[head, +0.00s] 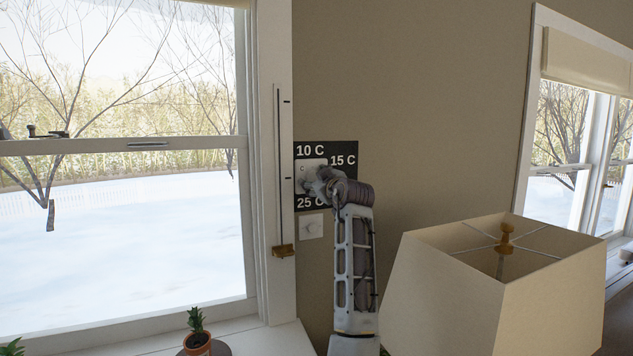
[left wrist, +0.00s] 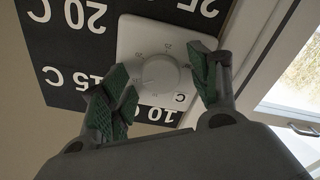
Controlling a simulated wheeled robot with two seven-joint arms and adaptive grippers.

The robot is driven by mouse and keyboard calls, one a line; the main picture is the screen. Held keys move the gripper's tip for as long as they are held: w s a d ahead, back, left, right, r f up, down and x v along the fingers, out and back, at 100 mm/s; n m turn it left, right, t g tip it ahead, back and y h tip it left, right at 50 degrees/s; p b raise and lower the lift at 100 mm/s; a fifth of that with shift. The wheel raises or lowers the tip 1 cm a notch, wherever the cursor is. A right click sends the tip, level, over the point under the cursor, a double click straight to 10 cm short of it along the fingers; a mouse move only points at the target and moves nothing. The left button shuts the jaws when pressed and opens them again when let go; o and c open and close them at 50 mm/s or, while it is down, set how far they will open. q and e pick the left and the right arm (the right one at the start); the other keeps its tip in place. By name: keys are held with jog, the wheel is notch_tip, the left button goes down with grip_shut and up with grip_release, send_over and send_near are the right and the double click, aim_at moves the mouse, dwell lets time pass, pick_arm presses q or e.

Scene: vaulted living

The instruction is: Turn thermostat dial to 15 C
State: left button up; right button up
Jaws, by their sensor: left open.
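The thermostat (head: 309,164) is a white square unit on a black panel (head: 345,148) on the wall. White labels 10 C, 15 C and 25 C show on the panel in the head view; 20 C also shows in the left wrist view. The round white dial (left wrist: 158,76) is seen upside down there, with small numbers around it; I cannot tell its setting. In the head view the left gripper (head: 318,182) covers part of the thermostat. My right gripper is out of view.
A large window (head: 120,200) with a white frame stands just left of the panel. A white wall switch (head: 311,226) is below it. A cream lampshade (head: 450,285) stands at the lower right. A potted plant (head: 197,338) is at the bottom, near the window.

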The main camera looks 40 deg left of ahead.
pick_arm(q)
jog(key=v, duration=1.2)
dwell(0.9)
